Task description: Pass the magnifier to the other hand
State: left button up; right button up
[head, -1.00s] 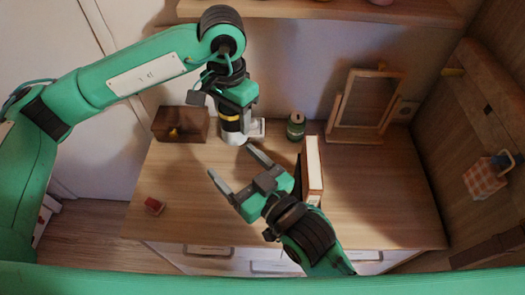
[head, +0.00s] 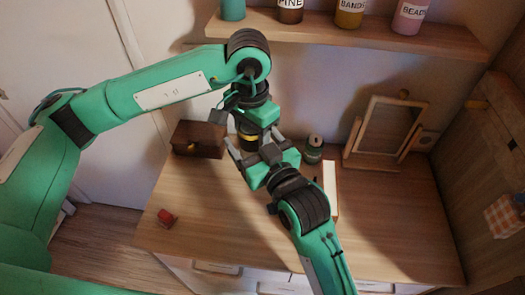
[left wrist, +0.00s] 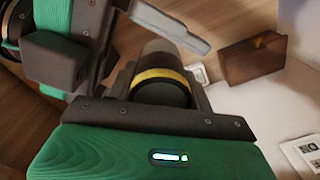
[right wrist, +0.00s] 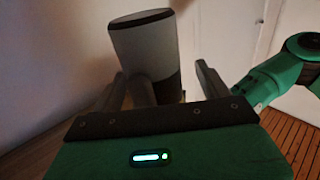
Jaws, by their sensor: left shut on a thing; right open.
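The magnifier, a stout cylinder with a grey part, a dark part and a yellow band, is in my left gripper (left wrist: 162,84). In the left wrist view the magnifier (left wrist: 160,93) sits between the shut fingers. In the head view only a dark part with some yellow (head: 246,138) shows, the rest hidden by my grippers. My right gripper (head: 256,140) is open, just in front of and below the left one. In the right wrist view the magnifier's grey body (right wrist: 144,50) rises between the open fingers; I cannot tell whether they touch it.
A brown wooden box (head: 198,139) stands at the back left of the desk (head: 215,215). A green can (head: 313,150), a white upright block (head: 330,188) and a framed mirror (head: 391,130) stand to the right. A small red object (head: 166,217) lies front left. A shelf (head: 350,36) hangs above.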

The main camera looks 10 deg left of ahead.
jog(key=shift+w+a, duration=0.35)
jog(key=shift+w, duration=0.1)
jog(key=c, duration=1.1)
pick_arm(q)
jog(key=o, duration=1.1)
jog(key=shift+d, duration=0.1)
pick_arm(e)
jog(key=shift+s+a, duration=0.1)
pick_arm(q)
jog(key=shift+r, duration=0.1)
